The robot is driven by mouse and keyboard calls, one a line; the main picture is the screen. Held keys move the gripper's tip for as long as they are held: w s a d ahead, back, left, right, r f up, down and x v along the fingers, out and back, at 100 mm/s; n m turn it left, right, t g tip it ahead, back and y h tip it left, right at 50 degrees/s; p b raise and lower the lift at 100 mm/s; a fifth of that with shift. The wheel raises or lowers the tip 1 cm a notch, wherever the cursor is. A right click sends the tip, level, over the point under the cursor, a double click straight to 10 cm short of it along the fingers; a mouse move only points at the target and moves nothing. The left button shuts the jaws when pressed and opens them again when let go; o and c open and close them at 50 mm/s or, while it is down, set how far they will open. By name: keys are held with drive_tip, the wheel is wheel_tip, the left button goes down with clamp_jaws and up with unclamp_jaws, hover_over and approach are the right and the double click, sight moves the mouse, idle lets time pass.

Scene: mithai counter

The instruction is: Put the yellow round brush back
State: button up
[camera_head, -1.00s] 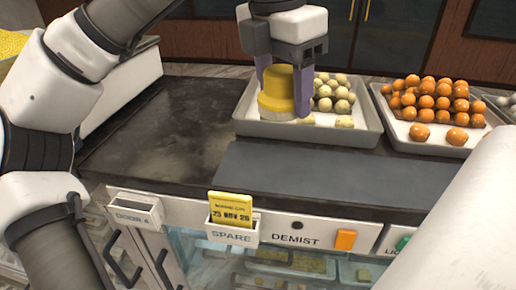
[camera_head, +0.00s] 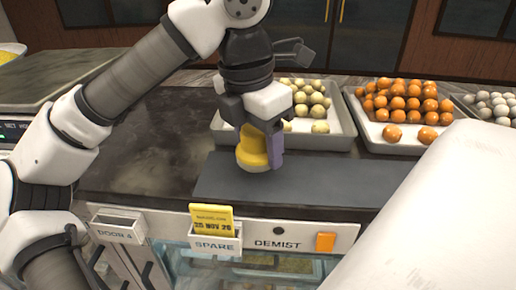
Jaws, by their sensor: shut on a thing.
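The yellow round brush (camera_head: 253,149) has a yellow body and a pale underside. My gripper (camera_head: 262,148) is shut on it, with a purple finger showing on its right side. The brush is upright, over the left part of the dark grey mat (camera_head: 330,184) on the counter, in front of the tray of pale sweets. I cannot tell whether its underside touches the mat. The far finger is mostly hidden behind the brush and the gripper body.
A tray of pale round sweets (camera_head: 340,142) stands behind the brush, and a tray of orange sweets (camera_head: 373,147) is to its right. The dark counter (camera_head: 150,135) is bare at left. A SPARE holder (camera_head: 216,243) with a yellow card (camera_head: 211,218) is on the front panel.

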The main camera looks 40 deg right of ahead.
sight(251, 131)
drive_tip(key=shift+f, duration=1.15)
drive_tip(key=shift+f, duration=0.15)
drive_tip(key=shift+f, duration=0.15)
drive_tip(key=o, duration=0.9)
drive_tip(key=shift+o, duration=0.2)
drive_tip(key=shift+r+p, duration=0.25)
drive_tip(key=shift+p, duration=0.1)
drive_tip(key=r+b, duration=0.1)
drive_tip(key=r, duration=0.3)
drive_tip(key=a+r, duration=0.1)
drive_tip(key=r, duration=0.4)
drive_tip(key=r+b, duration=0.1)
drive_tip(key=r, duration=0.3)
drive_tip(key=shift+a+r+b, duration=0.25)
drive_tip(key=shift+b, duration=0.1)
